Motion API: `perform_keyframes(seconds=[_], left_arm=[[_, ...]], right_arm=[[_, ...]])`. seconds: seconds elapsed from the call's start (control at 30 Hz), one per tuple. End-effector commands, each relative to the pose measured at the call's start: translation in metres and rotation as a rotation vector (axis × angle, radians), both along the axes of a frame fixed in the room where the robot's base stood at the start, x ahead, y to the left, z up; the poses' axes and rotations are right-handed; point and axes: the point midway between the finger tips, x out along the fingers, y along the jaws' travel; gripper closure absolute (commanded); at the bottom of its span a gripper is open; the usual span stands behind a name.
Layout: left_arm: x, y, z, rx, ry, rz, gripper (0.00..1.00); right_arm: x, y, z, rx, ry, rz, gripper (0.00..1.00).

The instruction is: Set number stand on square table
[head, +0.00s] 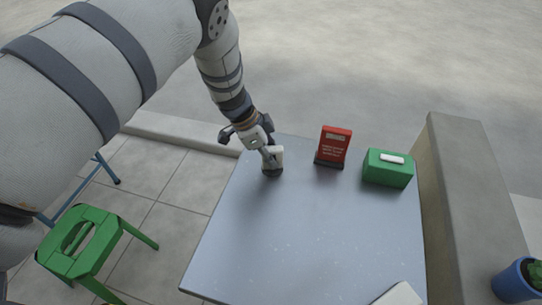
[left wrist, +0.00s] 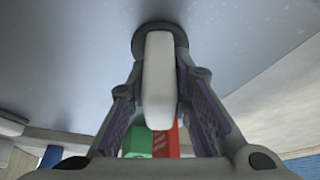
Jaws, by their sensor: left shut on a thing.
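The number stand (head: 272,172) is a small white upright plate on a dark round base. It is at the far left part of the square table (head: 310,235), which has a grey-blue top. In the left wrist view the white plate (left wrist: 158,75) stands between my two fingers, with its base against the table top. My left gripper (head: 268,154) is shut on the plate from the far left side. The base looks to be at the table surface, but I cannot tell for sure whether it touches. My right gripper is not in view.
A white object (head: 401,294) is at the near right corner. A green stool (head: 85,240) stands left. A concrete wall (head: 465,190) borders the right. The table's middle is clear.

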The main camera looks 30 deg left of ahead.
Motion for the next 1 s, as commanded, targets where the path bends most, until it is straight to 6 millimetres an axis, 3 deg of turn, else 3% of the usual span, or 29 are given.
perform_keyframes(seconds=[0.07, 0.1, 0.17, 0.2, 0.53, 0.8, 1.0], left_arm=[[0.0, 0.0, -0.003, 0.0, 0.001, 0.0, 1.0], [0.0, 0.0, -0.003, 0.0, 0.0, 0.001, 0.76], [0.0, 0.0, -0.002, 0.0, 0.0, 0.0, 0.62], [0.0, 0.0, -0.002, 0.0, 0.0, 0.0, 0.6], [0.0, 0.001, 0.006, 0.001, -0.001, -0.001, 0.6], [-0.015, 0.023, 0.073, 0.002, -0.006, -0.001, 0.6], [-0.025, 0.034, 0.106, 0.001, -0.003, -0.001, 0.6]], right_arm=[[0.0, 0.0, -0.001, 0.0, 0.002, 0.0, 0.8], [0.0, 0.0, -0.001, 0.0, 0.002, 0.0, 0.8], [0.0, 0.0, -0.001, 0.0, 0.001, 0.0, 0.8], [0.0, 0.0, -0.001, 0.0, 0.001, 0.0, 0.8], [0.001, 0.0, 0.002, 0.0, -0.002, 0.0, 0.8], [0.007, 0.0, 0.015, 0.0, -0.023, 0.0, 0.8], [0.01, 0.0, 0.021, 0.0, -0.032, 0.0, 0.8]])
